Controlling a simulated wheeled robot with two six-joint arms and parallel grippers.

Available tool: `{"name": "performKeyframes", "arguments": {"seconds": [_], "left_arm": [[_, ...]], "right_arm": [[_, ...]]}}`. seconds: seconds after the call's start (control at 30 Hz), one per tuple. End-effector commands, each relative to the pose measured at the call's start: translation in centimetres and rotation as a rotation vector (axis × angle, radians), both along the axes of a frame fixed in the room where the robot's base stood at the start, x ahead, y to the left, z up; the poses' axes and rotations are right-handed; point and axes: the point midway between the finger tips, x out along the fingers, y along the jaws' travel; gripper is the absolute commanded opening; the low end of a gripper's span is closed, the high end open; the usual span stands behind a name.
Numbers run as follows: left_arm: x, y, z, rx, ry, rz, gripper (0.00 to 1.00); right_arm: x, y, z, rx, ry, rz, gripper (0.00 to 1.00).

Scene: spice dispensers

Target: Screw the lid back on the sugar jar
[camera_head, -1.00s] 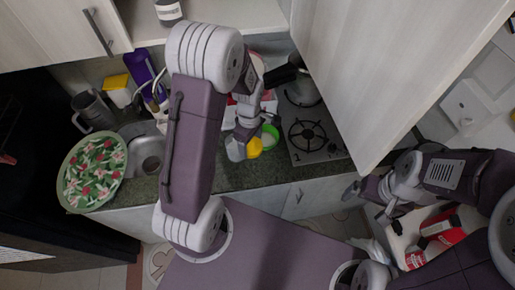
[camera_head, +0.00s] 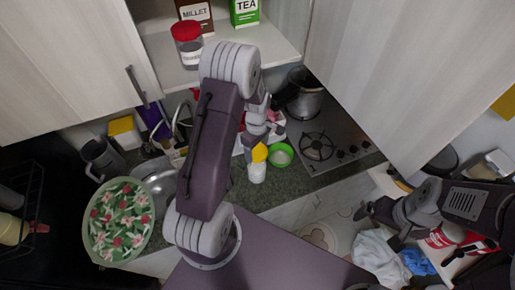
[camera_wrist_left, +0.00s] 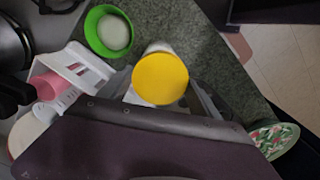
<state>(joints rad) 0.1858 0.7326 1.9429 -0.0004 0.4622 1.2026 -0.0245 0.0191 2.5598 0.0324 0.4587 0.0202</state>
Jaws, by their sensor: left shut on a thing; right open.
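A yellow lid (camera_head: 259,153) is in my left gripper (camera_head: 258,141), which is shut on it above the counter. A whitish jar (camera_head: 257,173) stands right below the lid, presumably the sugar jar. In the left wrist view the round yellow lid (camera_wrist_left: 160,78) covers most of the jar (camera_wrist_left: 158,47), whose pale edge shows beyond it. I cannot tell whether the lid is seated on the rim. My right gripper (camera_head: 378,227) is open and empty, far off to the right.
A green bowl (camera_head: 281,154) with white contents stands close beside the jar. The gas stove (camera_head: 318,147) with a pot (camera_head: 305,95) is to the right. A sink (camera_head: 158,180) and a floral plate (camera_head: 120,220) are left. A red-lidded jar (camera_head: 187,45) stands on the upper shelf.

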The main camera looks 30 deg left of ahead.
Motion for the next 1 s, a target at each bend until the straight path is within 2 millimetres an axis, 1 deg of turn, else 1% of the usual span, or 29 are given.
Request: {"name": "performKeyframes", "arguments": {"seconds": [0.73,0.8,1.0], "left_arm": [[0.0,0.0,-5.9,0.0,0.0,0.0,0.28],[0.0,0.0,-5.5,0.0,-0.001,0.0,0.28],[0.0,-0.1,-5.4,0.0,0.0,0.0,0.28]], "right_arm": [[0.0,0.0,-4.6,0.0,0.0,0.0,0.98],[0.0,0.0,-4.2,0.0,0.0,0.0,0.98],[0.0,0.0,-4.1,0.0,0.0,0.0,0.98]]}}
